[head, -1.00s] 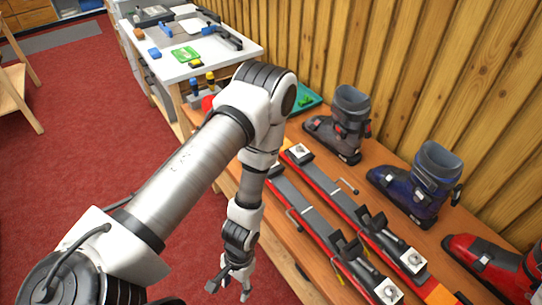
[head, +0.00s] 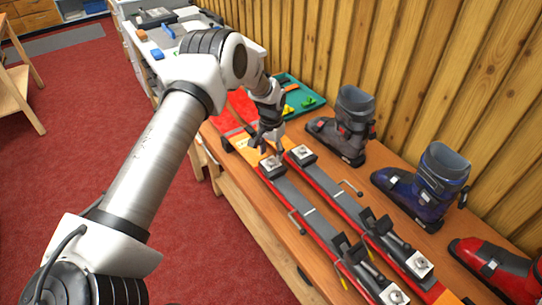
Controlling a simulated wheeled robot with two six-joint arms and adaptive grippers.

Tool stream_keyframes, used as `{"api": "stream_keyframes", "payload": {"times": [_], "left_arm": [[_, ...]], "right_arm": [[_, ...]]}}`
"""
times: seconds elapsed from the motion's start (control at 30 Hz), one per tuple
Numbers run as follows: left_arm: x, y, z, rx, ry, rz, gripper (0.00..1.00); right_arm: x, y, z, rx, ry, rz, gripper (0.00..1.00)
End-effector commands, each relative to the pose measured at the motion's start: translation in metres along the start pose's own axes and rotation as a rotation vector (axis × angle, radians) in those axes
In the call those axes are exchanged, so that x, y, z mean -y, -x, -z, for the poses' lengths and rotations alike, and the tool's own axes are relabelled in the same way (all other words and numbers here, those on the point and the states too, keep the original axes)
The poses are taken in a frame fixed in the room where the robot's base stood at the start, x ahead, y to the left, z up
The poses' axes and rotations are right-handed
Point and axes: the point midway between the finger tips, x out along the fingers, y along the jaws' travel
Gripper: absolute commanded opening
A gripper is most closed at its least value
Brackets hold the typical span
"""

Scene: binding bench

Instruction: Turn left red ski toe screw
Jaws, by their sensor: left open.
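Two red skis lie side by side on the wooden bench. The left red ski (head: 311,215) has a binding with a pale square toe plate (head: 272,165) at its far end and a heel piece nearer me. My left gripper (head: 270,149) points down, open and empty, just above the toe plate of the left ski. The gripper partly covers this area, and I cannot make out the screw itself or whether a finger touches it. The right red ski (head: 333,194) lies beside it with a similar toe plate (head: 302,153). My right gripper is out of view.
A grey boot (head: 345,125), a blue boot (head: 428,187) and a red boot (head: 495,268) stand along the wall side of the bench. A green tray (head: 313,98) with small yellow and green items lies behind the gripper. Red carpet is open at left.

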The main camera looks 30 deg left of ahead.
Motion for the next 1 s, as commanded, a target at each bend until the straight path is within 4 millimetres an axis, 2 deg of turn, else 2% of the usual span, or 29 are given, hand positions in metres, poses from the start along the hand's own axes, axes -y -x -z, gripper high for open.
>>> {"api": "stream_keyframes", "payload": {"times": [0.17, 0.4, 0.47, 0.5, 0.57, 1.0], "left_arm": [[0.0, -0.021, 0.0, 0.0, 0.0, 0.0, 0.54], [-0.001, -0.023, 0.0, 0.0, 0.0, 0.0, 0.54], [-0.001, -0.023, 0.0, 0.0, 0.0, 0.0, 0.33], [-0.001, -0.023, 0.0, 0.0, 0.0, 0.0, 0.19], [-0.001, -0.023, 0.0, 0.0, 0.0, 0.0, 0.0], [-0.001, -0.024, 0.0, 0.001, 0.038, -0.001, 0.0]], "right_arm": [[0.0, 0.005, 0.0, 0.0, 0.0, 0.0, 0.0], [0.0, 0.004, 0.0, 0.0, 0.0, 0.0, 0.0], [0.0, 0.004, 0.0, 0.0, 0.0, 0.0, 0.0], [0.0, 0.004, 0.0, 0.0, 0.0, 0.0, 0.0], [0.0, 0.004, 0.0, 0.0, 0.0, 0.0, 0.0], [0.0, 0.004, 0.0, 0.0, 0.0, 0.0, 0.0]]}}
